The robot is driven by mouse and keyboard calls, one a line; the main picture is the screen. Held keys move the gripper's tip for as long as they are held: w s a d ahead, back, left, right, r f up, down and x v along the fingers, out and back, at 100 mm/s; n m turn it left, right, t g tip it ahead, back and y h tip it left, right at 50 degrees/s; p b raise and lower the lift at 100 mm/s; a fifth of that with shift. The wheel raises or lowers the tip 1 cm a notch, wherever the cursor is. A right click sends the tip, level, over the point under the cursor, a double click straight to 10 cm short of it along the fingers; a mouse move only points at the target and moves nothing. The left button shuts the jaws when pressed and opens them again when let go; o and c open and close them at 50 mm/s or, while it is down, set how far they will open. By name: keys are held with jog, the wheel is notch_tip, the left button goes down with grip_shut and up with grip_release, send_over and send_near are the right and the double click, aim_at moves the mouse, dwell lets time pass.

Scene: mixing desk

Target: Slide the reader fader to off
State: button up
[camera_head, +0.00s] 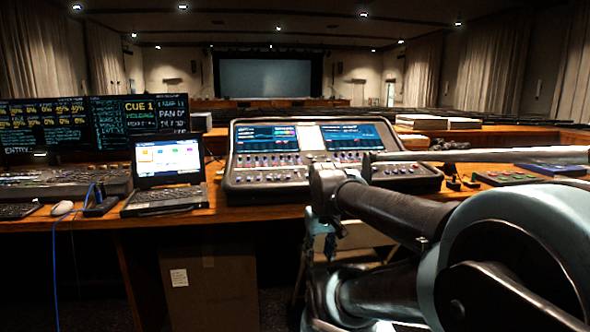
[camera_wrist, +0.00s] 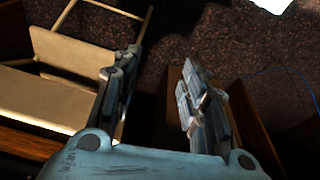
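The mixing console (camera_head: 255,196) stands on the wooden desk in the middle of the head view. It has two lit screens and rows of small knobs and faders. I cannot tell which one is the reader fader; the controls are too small to read, and my arm covers part of the console's right side. My gripper (camera_wrist: 158,72) is open and empty in the wrist view, its two fingers apart. It points down at the dark floor, away from the console. The console does not show in the wrist view.
A laptop (camera_head: 168,162), a mouse (camera_head: 62,208) and dark monitors (camera_head: 140,116) are on the left of the desk (camera_head: 250,214). A button panel (camera_head: 508,178) lies at right. A cardboard box (camera_head: 210,290) stands below. A pale chair (camera_wrist: 75,75) is beside my gripper.

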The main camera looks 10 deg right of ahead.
jog(key=w+r+n, duration=0.4)
jog(key=w+r, duration=0.6)
jog(key=r, duration=0.2)
notch_tip(320, 180, up, 20)
jog(key=n+g, duration=0.1)
jog(key=n, duration=1.1)
send_over(296, 171)
jog(key=s, duration=0.1)
jog(key=f, duration=0.5)
jog(key=w+f, duration=0.1)
jog(key=f, duration=1.1)
jog(key=shift+w+f, duration=0.2)
jog(key=shift+w, duration=0.15)
grip_shut()
